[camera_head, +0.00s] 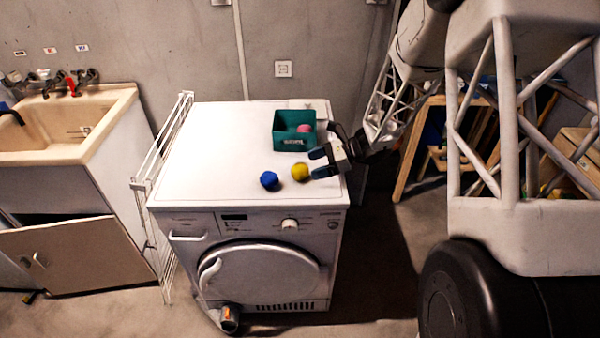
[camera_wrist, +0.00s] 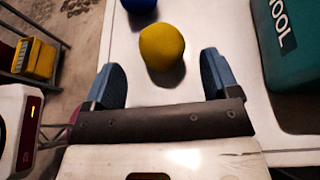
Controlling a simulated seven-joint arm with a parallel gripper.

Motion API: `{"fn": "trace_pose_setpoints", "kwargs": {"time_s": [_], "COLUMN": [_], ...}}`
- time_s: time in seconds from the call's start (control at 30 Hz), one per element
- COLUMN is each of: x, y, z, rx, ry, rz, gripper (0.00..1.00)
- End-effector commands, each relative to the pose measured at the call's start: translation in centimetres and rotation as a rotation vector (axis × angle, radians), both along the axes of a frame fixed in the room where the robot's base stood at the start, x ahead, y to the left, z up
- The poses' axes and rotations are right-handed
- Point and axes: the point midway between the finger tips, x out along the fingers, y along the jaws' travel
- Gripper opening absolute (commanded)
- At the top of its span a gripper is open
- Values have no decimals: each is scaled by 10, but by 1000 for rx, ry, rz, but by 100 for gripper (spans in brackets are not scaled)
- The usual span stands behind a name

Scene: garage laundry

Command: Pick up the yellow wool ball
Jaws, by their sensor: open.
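The yellow wool ball (camera_head: 300,172) rests on the white top of the washing machine (camera_head: 215,150), near its front right. In the wrist view the yellow wool ball (camera_wrist: 162,46) lies just beyond the fingertips, roughly centred between them. My gripper (camera_head: 316,163) reaches in from the right, low over the machine top, its fingers pointing at the ball. In the wrist view my gripper (camera_wrist: 162,72) has its two blue-grey fingers spread wide with nothing between them.
A blue ball (camera_head: 269,180) sits just left of the yellow one. A green box (camera_head: 293,142) holding a pink ball (camera_head: 304,128) stands behind. A white drying rack (camera_head: 160,150) and a sink (camera_head: 75,125) are to the left. The machine top's left part is clear.

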Motion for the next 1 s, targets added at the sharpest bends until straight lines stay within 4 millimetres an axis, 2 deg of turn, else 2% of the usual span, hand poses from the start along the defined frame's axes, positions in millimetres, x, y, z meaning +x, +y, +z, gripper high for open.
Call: {"fn": "trace_pose_setpoints", "kwargs": {"time_s": [0.47,1.0], "x": [0,-2], "y": [5,48], "z": [-2,-19], "rx": [0,-1], "ry": [1,0], "rz": [-1,0], "gripper": [82,82]}}
